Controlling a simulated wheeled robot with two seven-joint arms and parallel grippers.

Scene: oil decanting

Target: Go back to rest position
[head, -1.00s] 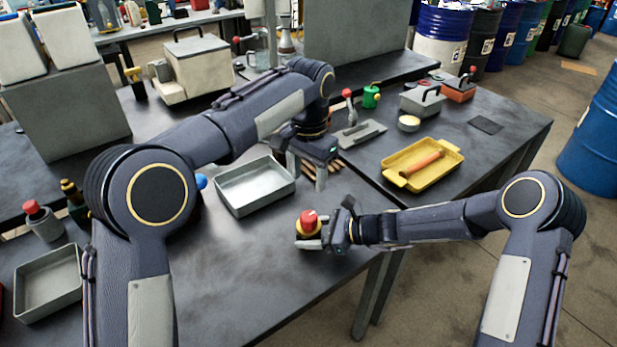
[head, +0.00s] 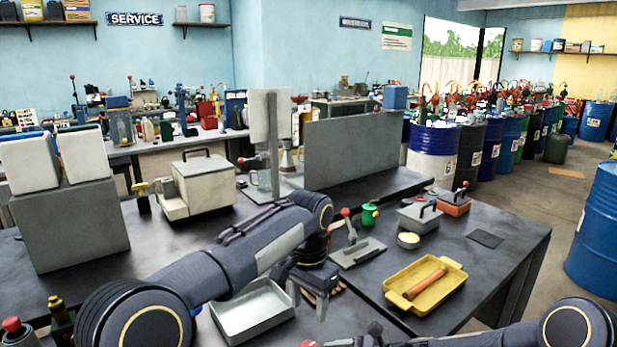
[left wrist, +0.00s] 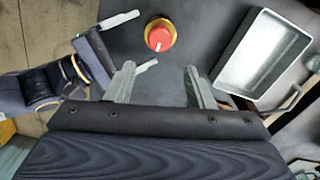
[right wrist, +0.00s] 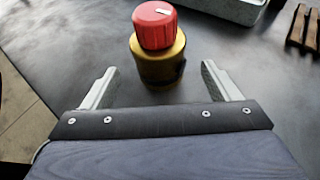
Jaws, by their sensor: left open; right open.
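My left gripper (head: 318,295) hangs over the dark table beside the grey metal tray (head: 250,312). In the left wrist view its fingers (left wrist: 158,85) are spread and hold nothing. My right gripper (right wrist: 155,88) is open, with a brass-coloured container with a red cap (right wrist: 158,50) standing upright just beyond its fingertips. That red-capped container also shows in the left wrist view (left wrist: 160,36), apart from the left fingers. In the head view only the top of the red cap (head: 308,344) shows at the bottom edge, and most of the right gripper is cut off.
A yellow tray (head: 455,278) with an orange-handled tool lies at the right of the table. Blue drums (head: 598,235) stand on the floor at right.

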